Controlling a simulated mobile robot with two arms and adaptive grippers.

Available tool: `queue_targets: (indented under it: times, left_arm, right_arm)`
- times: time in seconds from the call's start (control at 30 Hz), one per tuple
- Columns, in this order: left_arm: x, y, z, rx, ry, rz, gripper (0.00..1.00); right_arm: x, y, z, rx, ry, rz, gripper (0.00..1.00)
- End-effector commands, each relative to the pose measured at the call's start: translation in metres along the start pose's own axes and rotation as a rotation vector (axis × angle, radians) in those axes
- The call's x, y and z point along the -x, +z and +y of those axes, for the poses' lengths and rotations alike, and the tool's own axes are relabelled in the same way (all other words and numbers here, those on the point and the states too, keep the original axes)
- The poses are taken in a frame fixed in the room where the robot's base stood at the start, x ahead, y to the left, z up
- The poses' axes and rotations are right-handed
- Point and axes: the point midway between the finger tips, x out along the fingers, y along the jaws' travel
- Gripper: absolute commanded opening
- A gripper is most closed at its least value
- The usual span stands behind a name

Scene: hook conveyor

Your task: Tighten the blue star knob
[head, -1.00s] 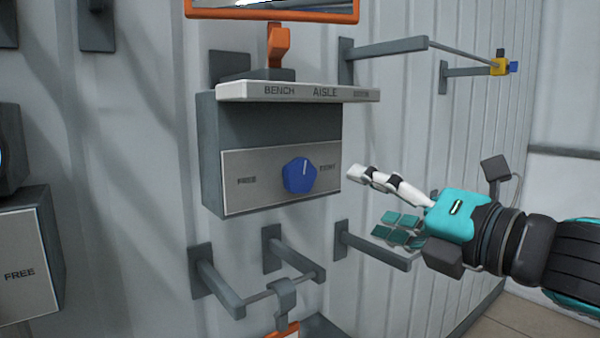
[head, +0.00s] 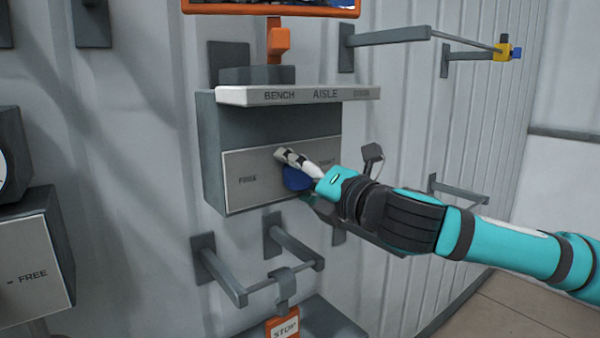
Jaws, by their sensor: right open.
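The blue star knob (head: 294,179) sits on the light front plate (head: 250,190) of a grey wall box, between the word FREE on the left and a partly covered word on the right. My right gripper (head: 287,165) is open and at the knob. One pale finger passes over the knob's upper edge and hides part of it, including its pointer mark. The other fingers are hidden behind the hand, so I cannot tell whether they touch the knob. My left gripper is not in view.
A ledge marked BENCH and AISLE (head: 300,95) juts out above the plate. Grey brackets with a bar (head: 268,283) stick out below, with an orange STOP sign (head: 284,327) beneath. Another box marked FREE (head: 30,270) stands at left.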

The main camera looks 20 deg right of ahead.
Motion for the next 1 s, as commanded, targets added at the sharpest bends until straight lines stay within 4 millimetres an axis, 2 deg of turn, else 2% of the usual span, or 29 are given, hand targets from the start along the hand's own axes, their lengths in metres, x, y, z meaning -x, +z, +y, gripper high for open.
queue_targets:
  times: [0.23,0.27,0.67,1.0]
  left_arm:
    - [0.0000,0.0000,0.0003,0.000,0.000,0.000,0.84]
    - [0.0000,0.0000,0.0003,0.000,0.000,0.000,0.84]
    - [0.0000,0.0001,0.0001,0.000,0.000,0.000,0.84]
    - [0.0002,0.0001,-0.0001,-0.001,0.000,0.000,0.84]
  right_arm:
    - [-0.0008,-0.0006,-0.0001,0.000,0.000,0.001,0.82]
    - [-0.0008,-0.0006,-0.0001,0.000,0.000,0.001,0.79]
    - [-0.0006,-0.0005,-0.0004,0.000,0.000,0.001,0.27]
    - [-0.0008,-0.0013,-0.0008,-0.048,-0.002,0.002,0.25]
